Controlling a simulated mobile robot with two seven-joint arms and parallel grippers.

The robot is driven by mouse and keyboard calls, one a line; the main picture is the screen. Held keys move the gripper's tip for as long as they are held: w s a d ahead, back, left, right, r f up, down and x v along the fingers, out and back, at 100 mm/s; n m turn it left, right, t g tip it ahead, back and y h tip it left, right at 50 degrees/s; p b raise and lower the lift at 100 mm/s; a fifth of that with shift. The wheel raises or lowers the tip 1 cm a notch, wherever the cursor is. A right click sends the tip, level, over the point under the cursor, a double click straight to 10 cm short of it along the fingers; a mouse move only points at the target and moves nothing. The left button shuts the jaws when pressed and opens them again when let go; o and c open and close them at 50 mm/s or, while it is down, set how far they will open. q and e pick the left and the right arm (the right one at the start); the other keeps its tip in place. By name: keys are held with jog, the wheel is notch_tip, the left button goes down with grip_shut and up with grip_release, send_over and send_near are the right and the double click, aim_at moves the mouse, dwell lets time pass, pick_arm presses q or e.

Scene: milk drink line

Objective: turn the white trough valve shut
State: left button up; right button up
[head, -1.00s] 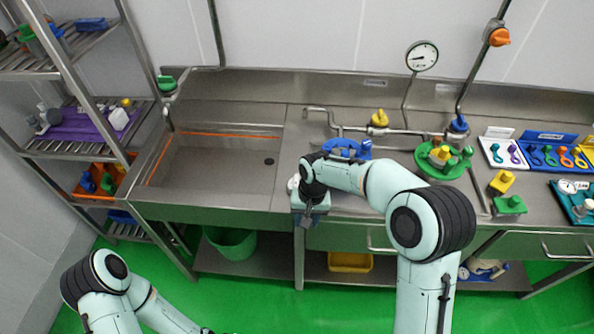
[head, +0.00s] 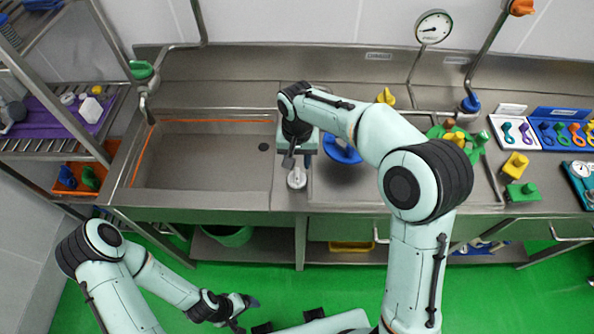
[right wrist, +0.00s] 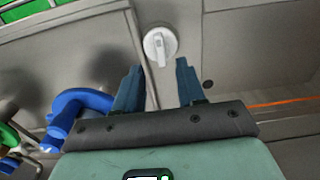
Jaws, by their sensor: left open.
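The white trough valve (head: 297,178) is a round white knob at the right front corner of the sunken trough (head: 205,165). In the right wrist view the white valve (right wrist: 160,45) shows a raised bar handle, just beyond my fingertips. My right gripper (head: 289,160) is above the worktop beside the valve. Its two dark fingers (right wrist: 158,78) are apart with nothing between them, and no contact with the valve shows. My left gripper (head: 240,305) is open and empty, low over the green floor, away from the valve.
A blue round part (head: 342,150) lies on the worktop right of my right gripper. A green-handled tap (head: 142,70) stands at the trough's back left. A shelf rack (head: 60,120) stands at far left. Pipes, a gauge (head: 433,27) and tool trays (head: 515,132) are further right.

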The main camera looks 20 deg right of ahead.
aim_at(297, 174)
notch_tip(297, 174, down, 6)
jog(key=shift+w+f, duration=0.1)
grip_shut()
